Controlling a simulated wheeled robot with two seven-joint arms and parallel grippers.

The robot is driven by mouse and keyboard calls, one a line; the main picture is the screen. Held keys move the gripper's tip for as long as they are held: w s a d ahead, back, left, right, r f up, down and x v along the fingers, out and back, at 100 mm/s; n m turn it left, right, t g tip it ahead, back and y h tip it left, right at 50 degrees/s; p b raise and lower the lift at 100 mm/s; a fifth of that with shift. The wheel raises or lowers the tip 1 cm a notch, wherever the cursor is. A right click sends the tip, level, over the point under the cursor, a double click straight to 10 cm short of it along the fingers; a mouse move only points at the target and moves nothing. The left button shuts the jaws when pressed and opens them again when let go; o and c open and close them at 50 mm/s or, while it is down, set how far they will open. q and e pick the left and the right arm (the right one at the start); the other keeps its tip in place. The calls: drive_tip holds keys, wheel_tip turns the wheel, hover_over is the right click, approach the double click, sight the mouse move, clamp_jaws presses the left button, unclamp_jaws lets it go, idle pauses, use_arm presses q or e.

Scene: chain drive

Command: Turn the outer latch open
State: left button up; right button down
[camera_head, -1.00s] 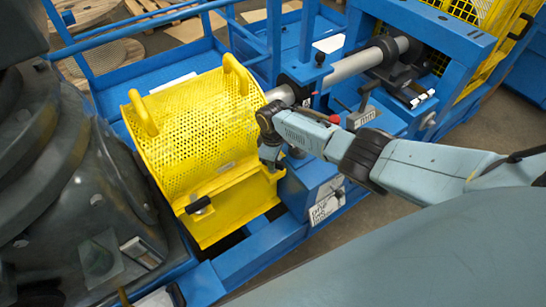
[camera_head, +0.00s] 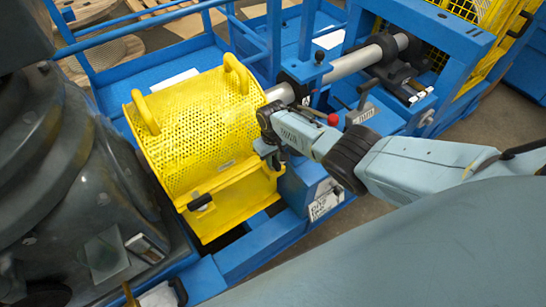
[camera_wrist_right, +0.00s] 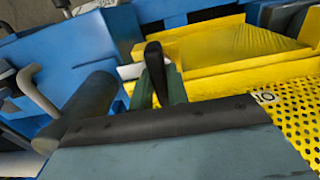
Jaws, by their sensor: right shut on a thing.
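The yellow perforated guard (camera_head: 200,125) stands closed on the blue frame. One black latch handle (camera_head: 200,202) shows free on the left of its lower front ledge. My right gripper (camera_head: 276,160) is at the guard's right front corner and covers the latch there in the head view. In the right wrist view a black latch handle (camera_wrist_right: 155,72) stands up just beyond the gripper body, close to the greenish finger (camera_wrist_right: 172,90). My right gripper is shut on this latch handle; the exact contact is partly hidden. My left gripper is not in view.
A steel shaft (camera_head: 350,66) runs from the guard to the back right. A red-knobbed lever (camera_head: 333,119) stands close to my right wrist. Blue rails (camera_head: 130,35) border the platform behind the guard. Yellow mesh (camera_head: 490,30) is at the far right.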

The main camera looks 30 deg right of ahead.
idle(0.4)
drive_tip(key=c, duration=1.4)
unclamp_jaws()
drive_tip(key=shift+o, duration=0.2)
drive_tip(key=shift+r, duration=0.1)
drive_tip(key=shift+r+p, duration=0.3)
drive_tip(key=shift+r, duration=0.05)
wheel_tip(320, 180, up, 12)
drive_tip(key=p, duration=0.4)
drive_tip(key=shift+r, duration=0.25)
